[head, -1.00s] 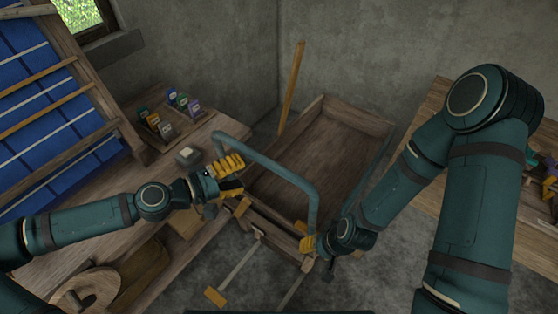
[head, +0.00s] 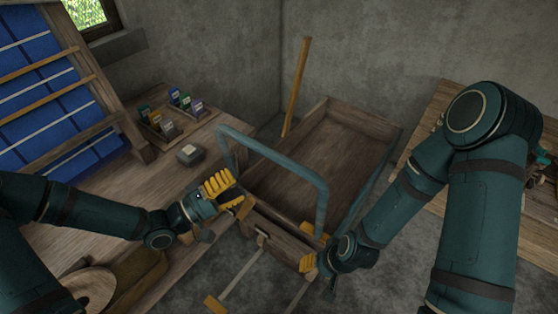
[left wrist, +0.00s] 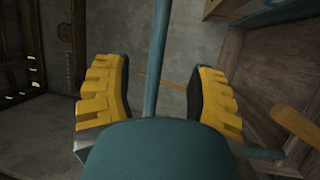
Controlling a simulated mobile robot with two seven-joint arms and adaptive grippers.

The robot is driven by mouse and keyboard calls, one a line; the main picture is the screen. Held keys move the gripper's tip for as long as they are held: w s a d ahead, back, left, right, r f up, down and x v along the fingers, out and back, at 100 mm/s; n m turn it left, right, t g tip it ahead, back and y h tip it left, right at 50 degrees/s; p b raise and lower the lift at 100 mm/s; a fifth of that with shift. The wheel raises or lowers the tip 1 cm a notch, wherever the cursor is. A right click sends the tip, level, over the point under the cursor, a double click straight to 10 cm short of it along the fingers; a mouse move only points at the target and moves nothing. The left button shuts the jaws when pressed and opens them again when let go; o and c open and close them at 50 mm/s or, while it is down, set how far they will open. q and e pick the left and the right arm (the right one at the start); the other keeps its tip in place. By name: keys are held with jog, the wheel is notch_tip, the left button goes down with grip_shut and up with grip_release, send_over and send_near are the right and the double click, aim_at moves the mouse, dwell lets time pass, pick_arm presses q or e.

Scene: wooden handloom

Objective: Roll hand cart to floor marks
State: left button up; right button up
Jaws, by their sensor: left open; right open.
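The hand cart is a wooden box (head: 335,150) with a teal U-shaped handle (head: 285,165) at its near end. My left gripper (head: 229,190) is open beside the handle's left post, near the cart's near-left corner. In the left wrist view, a teal bar (left wrist: 156,60) runs between the open yellow fingers (left wrist: 158,95), with a gap on both sides. My right gripper (head: 311,256) is open low by the handle's right post; whether it touches is unclear. On the floor, a pale strip (head: 243,271) and a yellow patch (head: 215,304) show; I cannot tell if these are the marks.
A table (head: 438,105) stands at right. A wooden pole (head: 296,88) leans at the back wall. Bare floor (head: 345,292) shows in front of the cart.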

aim_at(280, 159)
pick_arm(q)
jog(key=b+x, duration=0.1)
jog(key=x, duration=1.1)
jog(key=shift+w+d, duration=0.1)
jog(key=shift+d, duration=0.1)
grip_shut()
